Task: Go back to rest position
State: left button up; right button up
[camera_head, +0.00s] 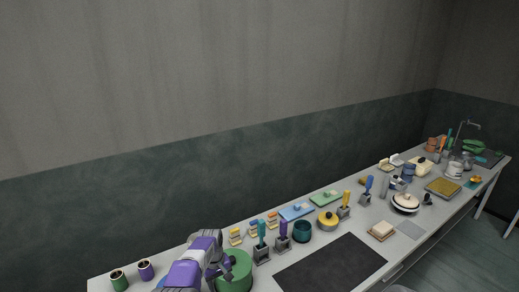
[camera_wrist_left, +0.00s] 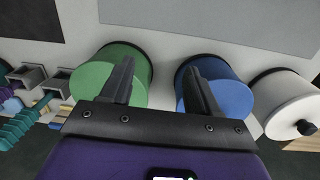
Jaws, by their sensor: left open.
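My left gripper (camera_head: 218,270) reaches in from the bottom of the head view, beside a green canister (camera_head: 236,272) near the left part of the bench. In the left wrist view the gripper (camera_wrist_left: 158,80) has its two dark fingers spread, with nothing between them but pale benchtop. The green canister (camera_wrist_left: 98,78) shows behind the left finger and a blue canister (camera_wrist_left: 232,98) behind the right finger. I cannot tell whether the fingers touch either one. My right gripper is not in these views.
The long bench carries a dark mat (camera_head: 330,265), a teal pot (camera_head: 302,231), a yellow lidded pot (camera_head: 327,220) and upright tools in holders. A white jar (camera_wrist_left: 285,97) stands beside the blue canister. A wall runs behind.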

pick_arm(q)
jog(key=s+f+h, duration=0.1)
jog(key=s+f, duration=0.6)
jog(key=s+f+m+h, duration=0.1)
jog(key=s+f, duration=0.6)
jog(key=s, duration=0.1)
jog(key=shift+s+d+f, duration=0.1)
jog(key=shift+d+f, duration=0.05)
jog(key=shift+f, duration=0.15)
jog(key=s+d+m+h, duration=0.1)
jog(key=s+d, duration=0.1)
jog(key=s, duration=0.9)
jog(key=s+d+m, duration=0.1)
jog(key=s+d, duration=0.1)
jog(key=s, duration=0.8)
notch_tip(320, 180, down, 13)
jog(key=b, duration=1.4)
jog(key=shift+s+f+t, duration=0.2)
jog(key=shift+s+t, duration=0.05)
jog(key=shift+t, duration=0.15)
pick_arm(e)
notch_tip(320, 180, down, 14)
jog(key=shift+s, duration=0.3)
pick_arm(q)
jog(key=shift+d, duration=0.1)
